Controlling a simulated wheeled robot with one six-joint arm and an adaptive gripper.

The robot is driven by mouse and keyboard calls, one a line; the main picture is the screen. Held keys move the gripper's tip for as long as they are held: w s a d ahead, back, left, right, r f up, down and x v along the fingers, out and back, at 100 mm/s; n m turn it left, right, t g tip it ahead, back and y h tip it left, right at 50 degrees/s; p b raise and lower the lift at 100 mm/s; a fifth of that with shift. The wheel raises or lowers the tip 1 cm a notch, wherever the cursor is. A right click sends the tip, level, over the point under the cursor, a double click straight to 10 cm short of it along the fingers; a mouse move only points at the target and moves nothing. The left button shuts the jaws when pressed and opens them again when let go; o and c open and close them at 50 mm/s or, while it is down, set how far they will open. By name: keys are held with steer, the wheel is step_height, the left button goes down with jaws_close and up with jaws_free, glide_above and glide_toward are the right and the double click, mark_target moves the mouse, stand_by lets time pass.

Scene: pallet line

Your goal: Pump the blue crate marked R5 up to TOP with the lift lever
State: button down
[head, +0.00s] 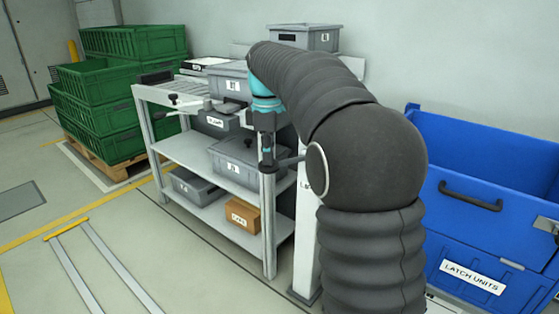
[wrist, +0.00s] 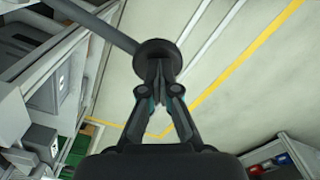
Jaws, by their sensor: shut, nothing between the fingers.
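The blue crate (head: 479,230) stands at the right in the head view; its label reads LATCH UNITS, and no R5 mark can be made out. A white post (head: 306,230) with a partly hidden label stands left of it, partly behind my arm. A grey lever (head: 290,161) sticks out left near the post's top. In the wrist view a grey bar ends in a dark round knob (wrist: 157,54). My gripper (head: 267,160) is shut and empty, its fingertips (wrist: 159,76) overlapping the knob in the wrist view. I cannot tell whether they touch it.
A grey shelf rack (head: 205,150) holding grey bins and a cardboard box (head: 242,215) stands left of the post. Green crates (head: 100,110) are stacked on a pallet at the far left. The floor in front of the rack is open, with yellow lines and pale rails.

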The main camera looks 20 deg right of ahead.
mark_target(266, 169)
steer(key=shift+s+a+f+b, duration=0.1)
steer(key=shift+f+b, duration=0.1)
steer(key=shift+f, duration=0.25)
steer(key=shift+s+a+f+b, duration=0.1)
steer(key=shift+f+b, duration=0.1)
steer(key=shift+f, duration=0.25)
steer(key=shift+s+a+f+b, duration=0.1)
steer(key=shift+a+f+b, duration=0.1)
steer(key=shift+f+b, duration=0.45)
steer(key=shift+f, duration=0.25)
steer(key=shift+a+f, duration=0.1)
steer(key=shift+f, duration=0.75)
steer(key=shift+s+f+b, duration=0.1)
steer(key=shift+f+b, duration=0.55)
steer(key=shift+f, duration=0.3)
